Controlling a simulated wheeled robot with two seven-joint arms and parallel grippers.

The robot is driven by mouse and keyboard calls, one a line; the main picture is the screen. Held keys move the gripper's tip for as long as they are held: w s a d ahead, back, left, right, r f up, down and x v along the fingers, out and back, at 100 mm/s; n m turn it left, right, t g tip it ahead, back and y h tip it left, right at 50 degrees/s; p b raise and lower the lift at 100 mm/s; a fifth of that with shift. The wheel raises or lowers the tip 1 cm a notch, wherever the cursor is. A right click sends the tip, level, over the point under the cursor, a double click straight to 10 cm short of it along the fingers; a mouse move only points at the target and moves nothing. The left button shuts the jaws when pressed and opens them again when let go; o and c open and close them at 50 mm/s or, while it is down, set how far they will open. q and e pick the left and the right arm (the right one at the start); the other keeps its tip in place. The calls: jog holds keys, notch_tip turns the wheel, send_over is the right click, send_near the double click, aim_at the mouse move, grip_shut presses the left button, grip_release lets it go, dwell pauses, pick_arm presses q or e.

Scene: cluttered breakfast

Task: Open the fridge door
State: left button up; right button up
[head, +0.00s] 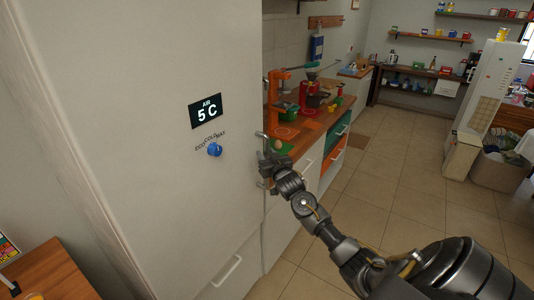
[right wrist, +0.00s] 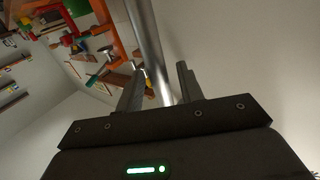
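The white fridge (head: 130,110) fills the left of the head view, with a "5 C" display and a blue knob (head: 214,149). Its door looks closed. A vertical metal handle (head: 263,142) stands at the door's right edge. My right gripper (head: 268,162) is at this handle and hides part of it. In the right wrist view the handle bar (right wrist: 149,45) runs between the two open fingers of my right gripper (right wrist: 160,82), with visible space beside the bar. I cannot tell whether a finger touches it. My left gripper is not in view.
A wooden counter (head: 312,122) with an orange stand, a red coffee machine (head: 313,95) and other items is right of the fridge. A lower drawer handle (head: 226,271) is below the door. A wooden surface (head: 50,272) is at bottom left. The tiled floor (head: 390,195) is mostly clear.

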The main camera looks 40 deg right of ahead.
jog(key=shift+w, duration=0.2)
grip_shut()
jog(key=shift+s, duration=0.1)
